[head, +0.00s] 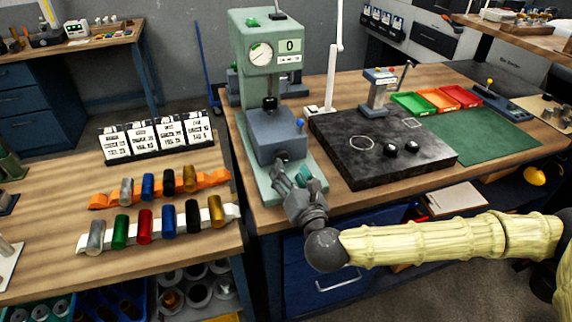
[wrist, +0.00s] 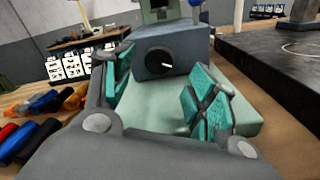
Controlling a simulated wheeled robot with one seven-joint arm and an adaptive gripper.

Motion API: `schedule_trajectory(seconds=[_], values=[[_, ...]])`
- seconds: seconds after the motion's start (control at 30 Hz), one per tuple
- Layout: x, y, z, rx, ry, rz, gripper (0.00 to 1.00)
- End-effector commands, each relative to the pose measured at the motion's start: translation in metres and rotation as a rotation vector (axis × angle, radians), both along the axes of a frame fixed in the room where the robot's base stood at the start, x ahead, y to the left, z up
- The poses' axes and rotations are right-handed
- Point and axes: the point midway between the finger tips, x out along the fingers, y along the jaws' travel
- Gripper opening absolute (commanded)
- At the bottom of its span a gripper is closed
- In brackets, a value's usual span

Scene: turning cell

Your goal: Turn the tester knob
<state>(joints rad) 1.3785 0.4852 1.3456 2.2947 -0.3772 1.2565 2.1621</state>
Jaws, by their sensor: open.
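The green tester (head: 270,55) stands on the bench, with a round dial gauge and a display reading 0. Its grey-blue block (head: 275,133) carries the black round knob (wrist: 159,62) on its front face. A white pointer line on the knob points right and slightly down in the wrist view. My gripper (head: 297,173) is in front of the block, low over the tester's pale green base. In the wrist view my gripper (wrist: 162,85) is open, its teal pads apart with nothing between them. The knob lies ahead of and between the pads, with a gap. In the head view the knob is mostly hidden.
A blue-tipped lever (head: 300,125) sticks up at the block's right side. A black stone plate (head: 385,155) lies to the right. Coloured cylinders on racks (head: 150,235) and white cards (head: 157,137) are on the left table. A white lamp post (head: 332,70) stands behind.

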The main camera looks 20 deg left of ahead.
Motion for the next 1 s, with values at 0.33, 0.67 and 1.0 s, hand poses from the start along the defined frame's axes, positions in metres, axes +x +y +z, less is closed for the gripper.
schedule_trajectory(seconds=[0.33, 0.67, 1.0], values=[[-0.045, -0.031, -0.001, 0.0, 0.002, 0.0, 0.58], [-0.056, -0.038, 0.0, 0.0, 0.0, -0.001, 0.58], [-0.056, -0.038, 0.0, 0.0, 0.0, -0.001, 0.58]])
